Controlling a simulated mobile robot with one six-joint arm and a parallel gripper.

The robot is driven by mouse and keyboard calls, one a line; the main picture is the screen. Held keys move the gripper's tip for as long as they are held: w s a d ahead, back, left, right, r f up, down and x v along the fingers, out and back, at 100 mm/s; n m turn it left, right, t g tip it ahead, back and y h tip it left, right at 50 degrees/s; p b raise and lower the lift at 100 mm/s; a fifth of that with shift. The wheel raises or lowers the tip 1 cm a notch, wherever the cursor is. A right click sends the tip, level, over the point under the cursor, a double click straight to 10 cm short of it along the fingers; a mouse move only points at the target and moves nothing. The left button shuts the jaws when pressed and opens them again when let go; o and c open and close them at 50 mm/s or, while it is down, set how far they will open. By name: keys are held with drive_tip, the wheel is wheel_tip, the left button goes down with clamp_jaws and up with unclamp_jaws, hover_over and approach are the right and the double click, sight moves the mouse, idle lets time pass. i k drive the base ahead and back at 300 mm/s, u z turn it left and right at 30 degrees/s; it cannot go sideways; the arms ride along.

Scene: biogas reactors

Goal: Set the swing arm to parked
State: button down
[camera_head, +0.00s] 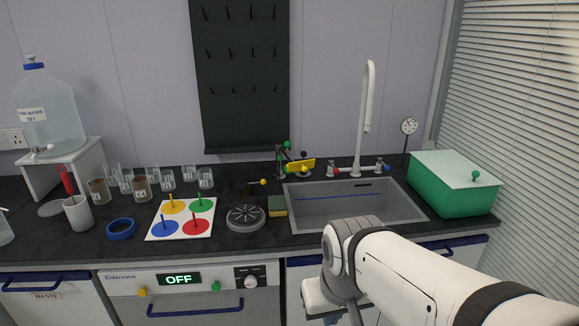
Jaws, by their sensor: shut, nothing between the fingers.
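A small black stand with jointed arms (285,158) is at the back of the counter, left of the sink. It carries green and black knobs and a yellow piece (301,165), and looks like the swing arm. Its exact setting is too small to read. A yellow ball (263,182) shows just left of it, beside a dark upright piece; I cannot tell whether they belong to the stand. My arm reaches in from the lower right, its wrist low in front of the sink. The fingers of my gripper do not show.
The sink (340,205) has a tall white tap (366,120). A green bin (450,190) stands right. A round grey rack (246,218), a sponge (277,206), a board with coloured pegs (181,219), a blue ring (121,229) and several beakers (140,188) occupy the left counter.

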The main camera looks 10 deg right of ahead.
sight(279, 145)
drive_tip(key=z, duration=0.45)
drive_tip(key=i, duration=1.2)
drive_tip(key=u, duration=0.3)
